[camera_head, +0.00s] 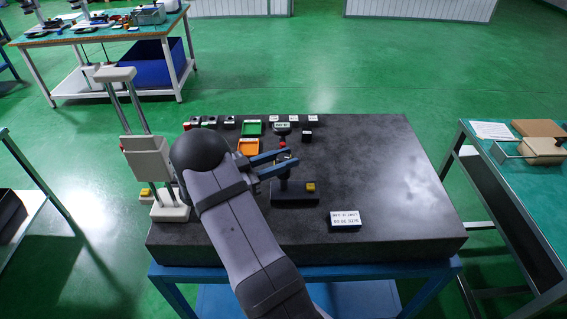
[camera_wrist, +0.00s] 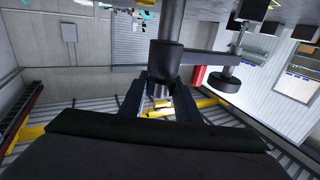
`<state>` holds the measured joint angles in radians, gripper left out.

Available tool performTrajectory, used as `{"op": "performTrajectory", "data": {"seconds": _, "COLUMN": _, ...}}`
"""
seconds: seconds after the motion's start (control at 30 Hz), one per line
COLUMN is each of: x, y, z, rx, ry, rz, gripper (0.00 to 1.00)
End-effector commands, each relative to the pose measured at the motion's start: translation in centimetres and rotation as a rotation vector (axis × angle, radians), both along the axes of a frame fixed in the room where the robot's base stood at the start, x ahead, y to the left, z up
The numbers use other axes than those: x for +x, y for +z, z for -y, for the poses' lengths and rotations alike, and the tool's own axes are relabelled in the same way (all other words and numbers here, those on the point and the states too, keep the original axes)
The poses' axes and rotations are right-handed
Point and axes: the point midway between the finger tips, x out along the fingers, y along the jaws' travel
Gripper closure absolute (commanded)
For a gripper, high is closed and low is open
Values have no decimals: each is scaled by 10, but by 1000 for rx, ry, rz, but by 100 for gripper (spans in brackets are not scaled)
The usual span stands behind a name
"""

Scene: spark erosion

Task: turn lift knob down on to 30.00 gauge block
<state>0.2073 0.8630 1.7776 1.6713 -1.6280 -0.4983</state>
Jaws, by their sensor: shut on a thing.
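The dark gauge stand (camera_head: 290,196) is on the granite table, with a small yellow block (camera_head: 310,187) on its base. A dark round gauge (camera_head: 283,130) shows behind my fingers. My gripper (camera_head: 292,158) reaches in from the left at mid-height of the stand, its blue fingers closed around a small part with some red near it. I take this part for the lift knob, which the fingers mostly hide. In the wrist view my gripper (camera_wrist: 160,98) has its fingers on both sides of a part at the end of a dark cylinder (camera_wrist: 166,58).
A white labelled card (camera_head: 345,220) stands in front of the stand. Green (camera_head: 251,128) and orange (camera_head: 248,147) trays and several small blocks lie behind. A beige and grey instrument (camera_head: 150,158) stands at the left edge. The right side of the granite table (camera_head: 385,180) is clear.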

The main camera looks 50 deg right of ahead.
Motion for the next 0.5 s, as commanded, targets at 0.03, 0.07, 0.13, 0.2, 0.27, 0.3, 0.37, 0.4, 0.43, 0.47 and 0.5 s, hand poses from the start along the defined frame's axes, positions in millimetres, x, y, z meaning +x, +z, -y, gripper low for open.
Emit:
{"op": "performTrajectory", "data": {"seconds": 0.03, "x": 1, "y": -1, "z": 1, "rx": -4, "ry": -23, "rz": 4, "gripper": 93}}
{"op": "performTrajectory", "data": {"seconds": 0.07, "x": 1, "y": 0, "z": 0, "rx": -4, "ry": -34, "rz": 3, "gripper": 93}}
{"op": "performTrajectory", "data": {"seconds": 0.13, "x": 1, "y": 0, "z": 0, "rx": -1, "ry": -54, "rz": 3, "gripper": 93}}
{"op": "performTrajectory", "data": {"seconds": 0.2, "x": 0, "y": 1, "z": 0, "rx": 0, "ry": -64, "rz": 1, "gripper": 93}}
{"op": "performTrajectory", "data": {"seconds": 0.27, "x": 0, "y": 1, "z": 0, "rx": 0, "ry": -66, "rz": 1, "gripper": 93}}
{"op": "performTrajectory", "data": {"seconds": 0.3, "x": 0, "y": 1, "z": 0, "rx": 0, "ry": -66, "rz": 1, "gripper": 93}}
{"op": "performTrajectory", "data": {"seconds": 0.37, "x": 0, "y": 1, "z": 0, "rx": 1, "ry": -66, "rz": 1, "gripper": 93}}
{"op": "performTrajectory", "data": {"seconds": 0.4, "x": 0, "y": 1, "z": 0, "rx": 1, "ry": -65, "rz": 1, "gripper": 93}}
{"op": "performTrajectory", "data": {"seconds": 0.43, "x": 0, "y": 1, "z": 0, "rx": 1, "ry": -65, "rz": 1, "gripper": 93}}
{"op": "performTrajectory", "data": {"seconds": 0.47, "x": 0, "y": 1, "z": 0, "rx": 1, "ry": -65, "rz": 1, "gripper": 93}}
{"op": "performTrajectory", "data": {"seconds": 0.5, "x": 0, "y": 1, "z": 0, "rx": 1, "ry": -65, "rz": 1, "gripper": 68}}
